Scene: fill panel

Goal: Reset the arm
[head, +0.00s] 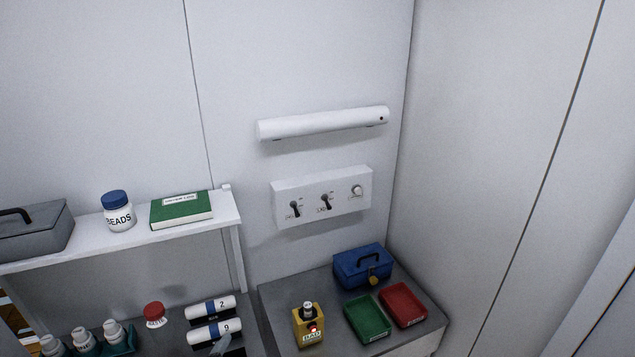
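Neither of my arms shows clearly in the head view, and no gripper can be made out. A small pale grey pointed shape (220,346) shows at the bottom edge, in front of the lower white cylinder; I cannot tell what it is. A white wall panel (322,197) carries two black toggle switches and a round knob (356,191) at its right end.
A white shelf (150,238) at left holds a grey box (32,232), a beads jar (119,211) and a green book (181,208). Below are white cylinders (211,307).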

